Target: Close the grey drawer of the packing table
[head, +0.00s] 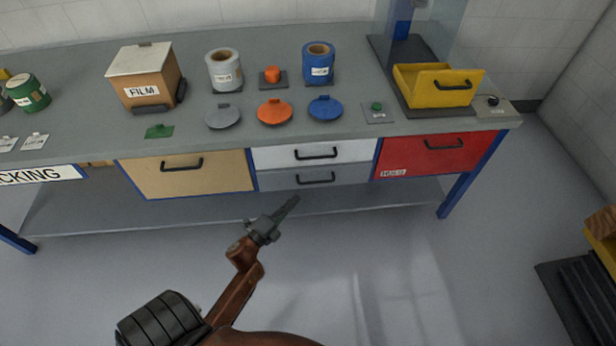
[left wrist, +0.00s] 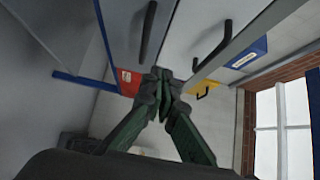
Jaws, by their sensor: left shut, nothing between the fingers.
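The grey drawer (head: 284,181) sits under the white drawer (head: 284,158) in the middle of the packing table (head: 350,130). Its front looks level or nearly level with its neighbours; a small gap cannot be told. Its dark bar handle (head: 316,181) shows, and the handle also shows in the left wrist view (left wrist: 148,30). My left gripper (head: 292,203) is shut and empty, just in front of and below the grey drawer front, pointing up toward it. In the left wrist view its fingertips (left wrist: 164,86) meet near the drawer fronts; contact cannot be told. My right gripper is not in view.
A tan drawer (head: 210,180) is left of the grey one and a red drawer (head: 405,160) is right. Cans, lids, a film box (head: 155,92) and a yellow bin (head: 415,88) stand on the tabletop. A lower shelf (head: 130,213) runs below. The floor in front is clear.

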